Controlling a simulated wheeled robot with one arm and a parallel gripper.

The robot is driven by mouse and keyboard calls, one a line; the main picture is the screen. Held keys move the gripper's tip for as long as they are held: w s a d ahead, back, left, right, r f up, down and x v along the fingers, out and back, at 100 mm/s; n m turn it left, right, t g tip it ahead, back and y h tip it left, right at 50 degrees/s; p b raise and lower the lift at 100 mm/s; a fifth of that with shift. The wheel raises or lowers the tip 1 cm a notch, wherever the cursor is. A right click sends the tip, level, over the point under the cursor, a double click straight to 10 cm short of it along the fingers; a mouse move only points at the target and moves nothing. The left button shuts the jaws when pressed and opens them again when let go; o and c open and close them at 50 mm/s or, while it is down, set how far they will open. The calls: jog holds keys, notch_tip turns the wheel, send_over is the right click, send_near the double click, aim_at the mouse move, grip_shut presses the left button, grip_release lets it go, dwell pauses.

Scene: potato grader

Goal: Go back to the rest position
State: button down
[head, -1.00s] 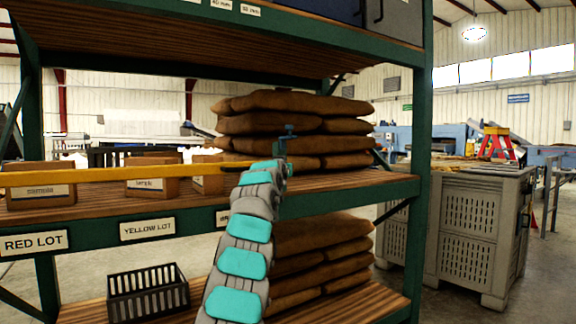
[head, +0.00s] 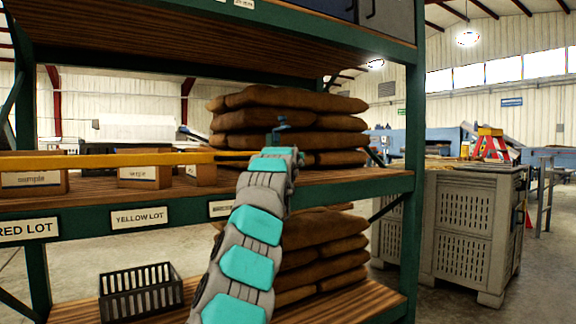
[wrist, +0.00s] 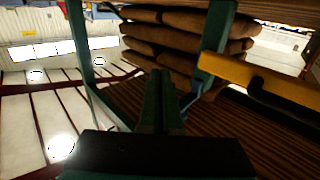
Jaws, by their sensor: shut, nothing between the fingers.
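My arm with teal pads rises up the middle of the head view. My gripper (head: 281,122) is at its far end, in front of the stacked brown sacks on the middle shelf. In the wrist view my gripper (wrist: 161,75) shows its two dark green fingers together, with nothing between them. The fingers point toward the sacks (wrist: 180,45), and I cannot tell the exact gap. Part of the shelf and the lower sacks are hidden behind my arm.
A green shelf rack (head: 405,150) fills the left and middle. A yellow bar (head: 110,160) runs across the small cardboard boxes (head: 145,177). A black crate (head: 142,291) sits on the lower shelf. A grey bin (head: 475,222) stands right of the rack, with open floor near it.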

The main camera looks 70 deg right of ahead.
jog(key=shift+s+a+b, duration=0.5)
jog(key=shift+s+a, duration=0.2)
jog(key=shift+s, duration=0.25)
jog(key=shift+s+a+b, duration=0.5)
jog(key=shift+s+a, duration=0.2)
jog(key=shift+s, duration=0.25)
